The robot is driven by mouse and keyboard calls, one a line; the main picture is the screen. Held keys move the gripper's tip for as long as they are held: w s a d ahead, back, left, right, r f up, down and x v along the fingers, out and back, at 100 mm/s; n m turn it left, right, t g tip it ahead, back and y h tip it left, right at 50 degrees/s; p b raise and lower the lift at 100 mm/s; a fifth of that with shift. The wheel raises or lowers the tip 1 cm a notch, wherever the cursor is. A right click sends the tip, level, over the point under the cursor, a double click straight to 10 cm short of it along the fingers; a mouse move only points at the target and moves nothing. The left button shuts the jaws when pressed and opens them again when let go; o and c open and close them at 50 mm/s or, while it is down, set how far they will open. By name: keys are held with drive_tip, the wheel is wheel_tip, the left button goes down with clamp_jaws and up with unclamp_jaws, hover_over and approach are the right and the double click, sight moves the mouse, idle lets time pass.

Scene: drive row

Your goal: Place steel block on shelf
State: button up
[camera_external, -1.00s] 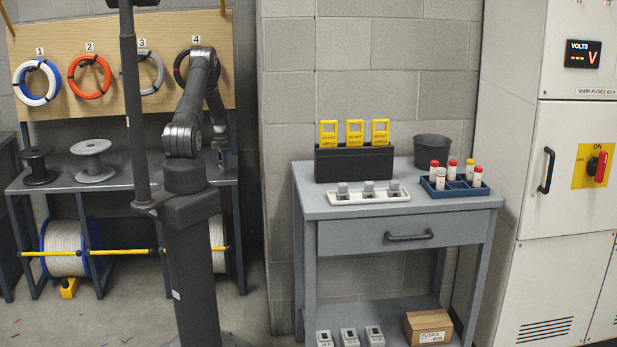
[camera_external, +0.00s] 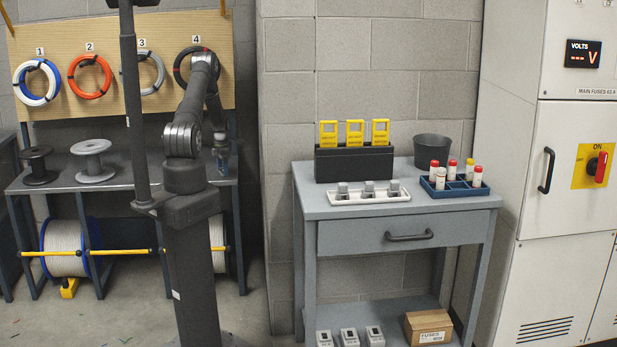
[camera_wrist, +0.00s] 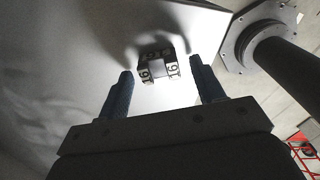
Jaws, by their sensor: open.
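My gripper (camera_external: 222,158) hangs low over the grey bench (camera_external: 125,179) at the left in the external view, partly behind my own arm. In the wrist view my gripper (camera_wrist: 159,68) has its two blue-grey fingers well apart with nothing clamped between them. A small block (camera_wrist: 157,64) with a dark top and light faces marked 16 stands on the pale surface just beyond the fingertips, roughly centred between them. I cannot tell for sure whether it is the steel block. It cannot be made out in the external view.
A black spool (camera_external: 38,165) and a grey spool (camera_external: 93,160) stand on the bench. A blue-grey cart (camera_external: 309,209) at right carries a black holder with yellow tags (camera_external: 352,163), a white tray (camera_external: 340,199), a bucket (camera_external: 432,150) and a blue rack (camera_external: 455,190).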

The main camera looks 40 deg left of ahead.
wheel_tip(320, 180, up, 12)
drive_tip(key=shift+r, duration=0.15)
idle(0.3)
wheel_tip(320, 180, down, 12)
drive_tip(key=shift+f, duration=0.1)
drive_tip(key=shift+r, duration=1.65)
drive_tip(key=shift+f, duration=0.1)
